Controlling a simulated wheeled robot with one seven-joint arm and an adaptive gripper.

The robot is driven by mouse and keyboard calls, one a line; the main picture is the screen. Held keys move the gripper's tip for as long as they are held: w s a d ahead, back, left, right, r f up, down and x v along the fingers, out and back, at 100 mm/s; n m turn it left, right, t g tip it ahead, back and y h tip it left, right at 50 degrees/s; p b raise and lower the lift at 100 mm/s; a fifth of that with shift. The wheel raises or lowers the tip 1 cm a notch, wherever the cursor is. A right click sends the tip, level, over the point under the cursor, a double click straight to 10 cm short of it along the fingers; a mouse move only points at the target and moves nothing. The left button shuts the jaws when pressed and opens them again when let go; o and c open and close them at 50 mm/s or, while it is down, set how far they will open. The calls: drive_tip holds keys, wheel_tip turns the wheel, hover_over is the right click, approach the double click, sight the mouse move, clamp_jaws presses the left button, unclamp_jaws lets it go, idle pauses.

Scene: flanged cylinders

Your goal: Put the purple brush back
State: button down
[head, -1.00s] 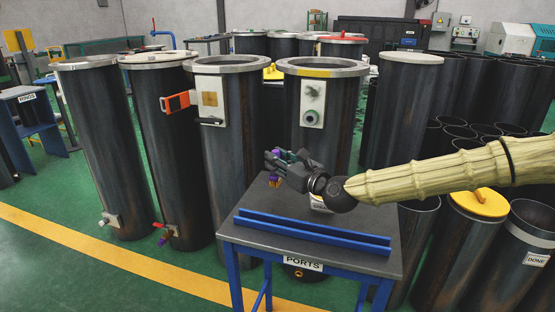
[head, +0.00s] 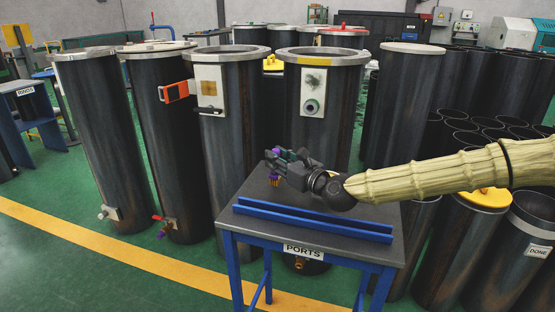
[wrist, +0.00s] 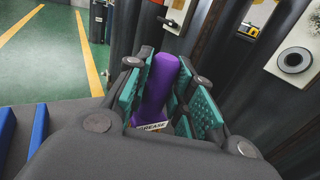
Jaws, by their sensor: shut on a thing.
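The purple brush shows between the green-padded fingers of my gripper in the wrist view (wrist: 160,82). My gripper (wrist: 165,95) is shut on it. In the head view my gripper (head: 285,168) is over the far left part of the PORTS table (head: 345,212). The brush's purple part (head: 275,153) shows at the fingers, with brownish bristles (head: 274,179) below. I cannot tell whether the bristles touch the table. A label reading GREASE (wrist: 153,127) is partly visible at the near end of the brush in the wrist view.
Blue rails (head: 312,219) lie along the table's front. Tall black flanged cylinders (head: 325,115) stand close behind the table, one with a pale port plate (head: 313,92). Green floor is open at left.

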drive_tip(key=shift+f+b, duration=0.6)
drive_tip(key=shift+f, duration=0.05)
idle(0.3)
drive_tip(key=c, duration=1.1)
unclamp_jaws()
drive_tip(key=shift+c, duration=0.2)
drive_tip(key=shift+v, duration=6.05)
drive_tip(key=shift+r, duration=0.1)
